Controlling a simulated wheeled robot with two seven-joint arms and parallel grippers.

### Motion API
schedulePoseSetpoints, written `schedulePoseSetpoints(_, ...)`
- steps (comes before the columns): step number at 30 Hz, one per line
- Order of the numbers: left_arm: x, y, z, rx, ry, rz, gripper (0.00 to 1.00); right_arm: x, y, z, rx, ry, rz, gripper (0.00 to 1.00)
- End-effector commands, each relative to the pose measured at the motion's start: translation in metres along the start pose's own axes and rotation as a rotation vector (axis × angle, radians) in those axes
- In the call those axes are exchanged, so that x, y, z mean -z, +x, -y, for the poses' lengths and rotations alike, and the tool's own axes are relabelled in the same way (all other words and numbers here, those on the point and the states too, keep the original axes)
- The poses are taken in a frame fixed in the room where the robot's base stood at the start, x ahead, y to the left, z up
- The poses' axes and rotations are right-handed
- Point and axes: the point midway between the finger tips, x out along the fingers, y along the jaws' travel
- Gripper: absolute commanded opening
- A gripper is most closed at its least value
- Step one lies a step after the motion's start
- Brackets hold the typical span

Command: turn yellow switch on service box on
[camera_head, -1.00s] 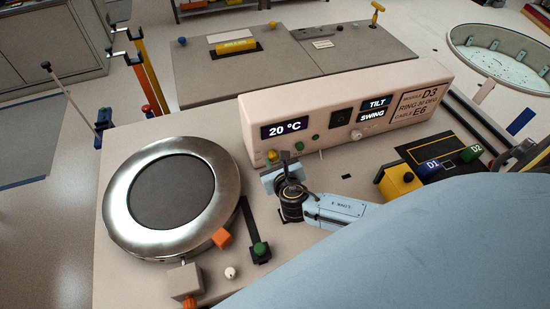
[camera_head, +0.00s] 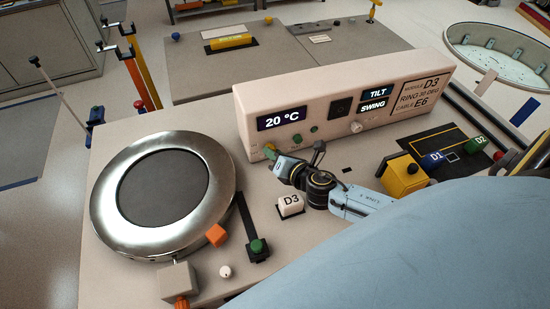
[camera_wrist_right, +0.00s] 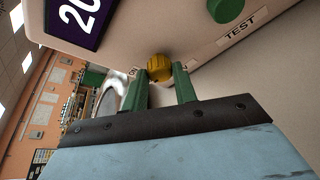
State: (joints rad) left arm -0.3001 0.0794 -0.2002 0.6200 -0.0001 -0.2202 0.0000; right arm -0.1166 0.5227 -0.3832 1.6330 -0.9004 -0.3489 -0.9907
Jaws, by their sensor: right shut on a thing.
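The service box (camera_head: 345,103) is a long cream box at the back of the bench, with a "20 °C" display (camera_head: 282,118) at its left. The yellow switch (camera_wrist_right: 159,68) is a rounded knob low on its front, below the display. In the right wrist view it sits between the two green fingertips of my right gripper (camera_wrist_right: 160,78), which is shut on it. In the head view my right gripper (camera_head: 271,153) reaches the box's lower left front, and the fingers largely cover the switch. Its on or off position cannot be told. My left gripper is not in view.
A green button (camera_wrist_right: 226,9) with a TEST label is beside the switch. A round metal ring (camera_head: 120,217), an orange block (camera_head: 216,235) and a green-knobbed lever (camera_head: 258,247) lie left and in front.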

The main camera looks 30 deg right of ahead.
Motion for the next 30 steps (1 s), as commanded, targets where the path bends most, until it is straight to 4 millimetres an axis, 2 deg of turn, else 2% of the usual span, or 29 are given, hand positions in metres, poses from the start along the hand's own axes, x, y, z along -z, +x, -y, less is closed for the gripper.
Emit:
schedulePoseSetpoints(7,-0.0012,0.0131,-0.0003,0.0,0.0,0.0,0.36,0.0014,0.0002,0.0019,-0.037,0.091,0.0,0.05)
schedulePoseSetpoints(25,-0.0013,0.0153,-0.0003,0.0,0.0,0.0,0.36,-0.0001,0.0,0.0012,-0.049,0.124,0.0,0.05)
schedulePoseSetpoints(26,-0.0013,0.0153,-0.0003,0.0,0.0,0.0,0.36,-0.0001,0.0,0.0012,-0.049,0.124,0.0,0.32)
schedulePoseSetpoints(30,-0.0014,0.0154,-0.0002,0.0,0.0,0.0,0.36,-0.0001,0.0001,0.0011,-0.049,0.122,0.001,0.5)
